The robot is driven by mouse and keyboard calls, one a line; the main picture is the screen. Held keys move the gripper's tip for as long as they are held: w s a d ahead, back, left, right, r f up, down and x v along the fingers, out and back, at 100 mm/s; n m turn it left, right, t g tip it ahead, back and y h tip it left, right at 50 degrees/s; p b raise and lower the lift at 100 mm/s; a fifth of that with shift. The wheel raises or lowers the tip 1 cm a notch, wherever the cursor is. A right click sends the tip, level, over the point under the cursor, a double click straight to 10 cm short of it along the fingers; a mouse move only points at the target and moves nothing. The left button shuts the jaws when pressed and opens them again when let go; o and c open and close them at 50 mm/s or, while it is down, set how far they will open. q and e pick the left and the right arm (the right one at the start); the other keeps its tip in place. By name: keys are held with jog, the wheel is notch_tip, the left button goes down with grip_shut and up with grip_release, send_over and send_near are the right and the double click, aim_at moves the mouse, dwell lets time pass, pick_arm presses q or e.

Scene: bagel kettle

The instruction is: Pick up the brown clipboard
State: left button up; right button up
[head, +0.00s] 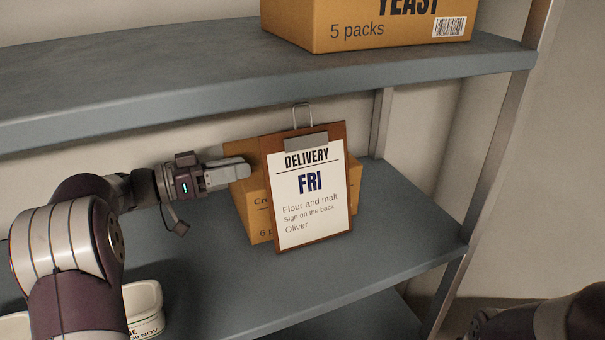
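The brown clipboard (341,187) stands on the middle shelf, leaning back against a cardboard box (250,207). It has a metal clip at the top and a white sheet reading "DELIVERY FRI". My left gripper (245,171) reaches in from the left, in front of the box. Its fingertips are just left of the clipboard's upper left edge and look apart from it. The fingers are seen from the side, so their opening does not show. Part of my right arm shows at the bottom right; its gripper is out of view.
The upper shelf (180,80) carries a yeast box (400,30) above the clipboard. A white labelled tub (145,305) stands at the lower left. The middle shelf (390,235) is bare to the right and in front of the clipboard. A metal upright (495,150) bounds it on the right.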

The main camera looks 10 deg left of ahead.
aim_at(284, 160)
pick_arm(q)
jog(key=d, duration=0.2)
jog(key=d+r, duration=0.1)
jog(key=d, duration=0.1)
jog(key=shift+w, duration=0.3)
jog(key=w+d, duration=0.1)
jog(key=w+d+f+p, duration=0.1)
jog(key=shift+w+d, duration=0.25)
jog(key=shift+w, duration=0.1)
jog(key=shift+p+x, duration=0.35)
jog(key=shift+x, duration=0.8)
jog(key=shift+s+d, duration=0.2)
jog(key=shift+d, duration=0.15)
jog(key=shift+a, duration=0.15)
jog(key=shift+c, duration=1)
jog(key=shift+w+f, duration=0.1)
grip_shut()
pick_arm(e)
jog(key=shift+s+d+r, duration=0.1)
jog(key=shift+s+r, duration=0.1)
jog(key=shift+r, duration=0.35)
jog(key=shift+s+d+r, duration=0.1)
jog(key=shift+s+r, duration=0.05)
jog(key=shift+r, duration=0.35)
